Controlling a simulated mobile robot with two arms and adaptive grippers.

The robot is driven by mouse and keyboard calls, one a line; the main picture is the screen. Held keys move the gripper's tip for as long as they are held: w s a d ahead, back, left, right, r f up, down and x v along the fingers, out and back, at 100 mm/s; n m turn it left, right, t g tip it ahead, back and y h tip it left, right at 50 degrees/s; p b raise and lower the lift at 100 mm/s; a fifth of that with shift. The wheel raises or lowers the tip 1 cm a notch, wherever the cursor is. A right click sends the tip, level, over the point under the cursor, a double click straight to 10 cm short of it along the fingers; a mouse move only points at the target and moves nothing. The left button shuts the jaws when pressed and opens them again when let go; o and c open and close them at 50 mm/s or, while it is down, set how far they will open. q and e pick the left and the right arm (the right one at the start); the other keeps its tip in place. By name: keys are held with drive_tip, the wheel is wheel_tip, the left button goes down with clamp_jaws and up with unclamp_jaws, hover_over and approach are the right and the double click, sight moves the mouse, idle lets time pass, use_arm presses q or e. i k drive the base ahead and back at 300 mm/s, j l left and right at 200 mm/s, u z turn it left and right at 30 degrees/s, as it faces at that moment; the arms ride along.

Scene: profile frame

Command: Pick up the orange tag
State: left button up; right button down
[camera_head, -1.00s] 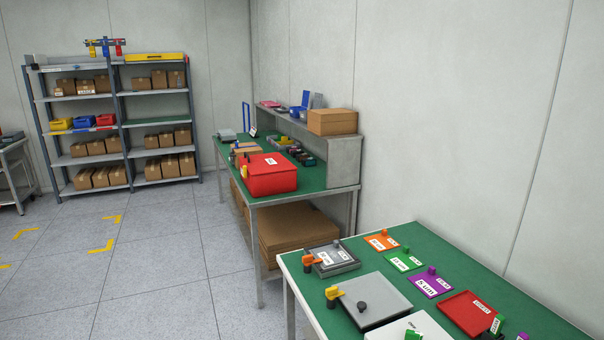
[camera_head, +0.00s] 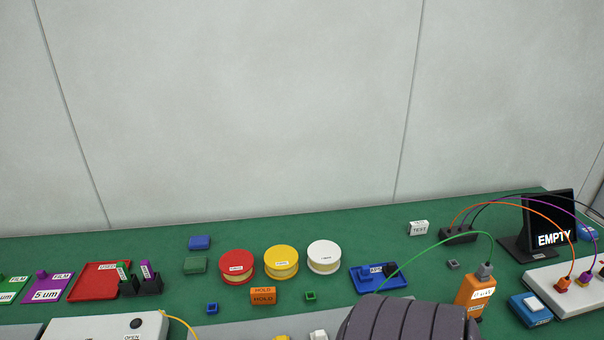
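An orange tag (camera_head: 263,296) marked HOLD stands on the green tabletop, left of the middle in the head view. It sits in front of the gap between a red-topped round spool (camera_head: 237,267) and a yellow-topped one (camera_head: 281,263). No gripper can be made out. A dark grey ribbed part, apparently of my own arm, shows at the bottom edge, to the right of the tag and apart from it in the picture. It covers some of the table's near side.
A small blue block (camera_head: 212,308) and a green one (camera_head: 310,296) flank the tag. A white-topped spool (camera_head: 322,257) and blue tray (camera_head: 378,279) lie to the right. An orange meter (camera_head: 475,293), cables and an EMPTY screen (camera_head: 553,225) stand farther right. A wall closes the back.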

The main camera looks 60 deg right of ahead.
sight(263, 296)
drive_tip(key=z, duration=1.65)
